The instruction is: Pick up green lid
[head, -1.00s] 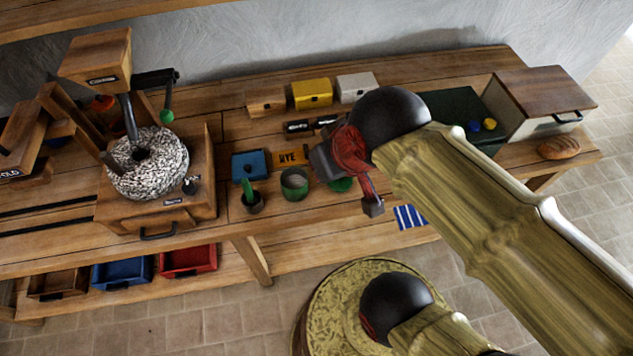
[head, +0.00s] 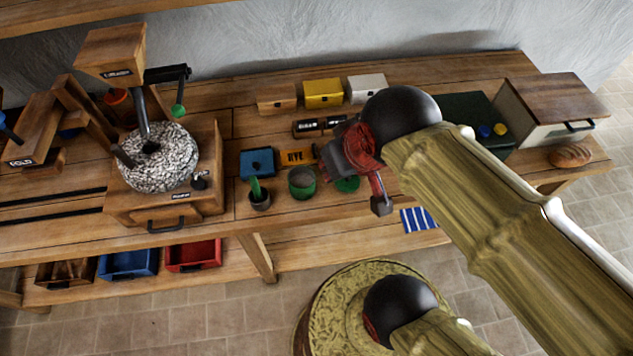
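The green lid (head: 347,185) lies on the wooden bench, just right of the green pot (head: 302,183). It is partly covered by my gripper (head: 352,181), which hangs over it from the right. One red finger with a grey tip points down at the lid's right, and a grey part of the gripper is up at its left. The fingers look spread apart, with nothing seen between them. I cannot tell whether either finger touches the lid.
A small pot with a green handle (head: 259,197), a blue box (head: 257,163) and an orange RYE card (head: 297,157) are to the left. A stone mill (head: 158,158) stands farther left.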

